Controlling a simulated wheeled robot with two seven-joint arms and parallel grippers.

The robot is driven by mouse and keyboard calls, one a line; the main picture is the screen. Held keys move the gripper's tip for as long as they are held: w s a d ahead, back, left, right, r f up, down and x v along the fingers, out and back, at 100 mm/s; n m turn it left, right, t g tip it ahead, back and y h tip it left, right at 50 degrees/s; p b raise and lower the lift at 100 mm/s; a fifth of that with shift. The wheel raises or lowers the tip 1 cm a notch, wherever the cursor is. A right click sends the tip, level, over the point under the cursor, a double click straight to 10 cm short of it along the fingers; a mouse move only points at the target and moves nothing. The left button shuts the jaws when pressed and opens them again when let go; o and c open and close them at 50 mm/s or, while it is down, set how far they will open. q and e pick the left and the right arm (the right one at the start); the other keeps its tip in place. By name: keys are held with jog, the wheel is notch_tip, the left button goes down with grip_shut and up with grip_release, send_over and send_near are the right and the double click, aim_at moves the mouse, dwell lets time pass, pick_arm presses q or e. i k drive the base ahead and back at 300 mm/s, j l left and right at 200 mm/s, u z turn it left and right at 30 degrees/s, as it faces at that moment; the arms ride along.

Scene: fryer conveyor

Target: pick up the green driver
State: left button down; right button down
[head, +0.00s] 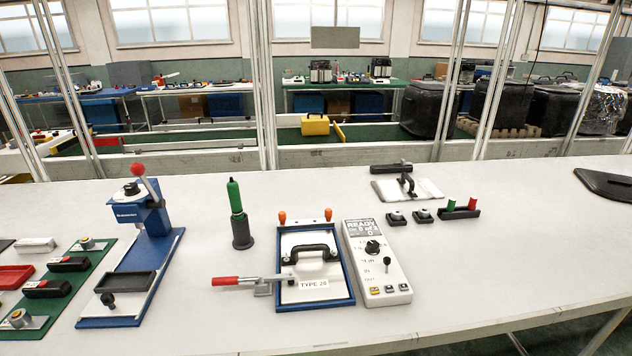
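The green driver (234,196) stands upright, green handle up, in a round dark holder (242,233) on the white table. It is left of the middle in the head view, between the blue press and the blue-framed fixture. Nothing is touching its handle. Neither of my grippers shows in the head view.
A blue press (147,215) with a red-knobbed lever stands to the left. A blue-framed fixture (315,265) with a red-handled clamp (240,281) lies in front to the right, beside a white control box (376,262). The table (200,192) behind the driver is clear.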

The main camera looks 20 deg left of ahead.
aim_at(234, 192)
jog(key=u, duration=1.35)
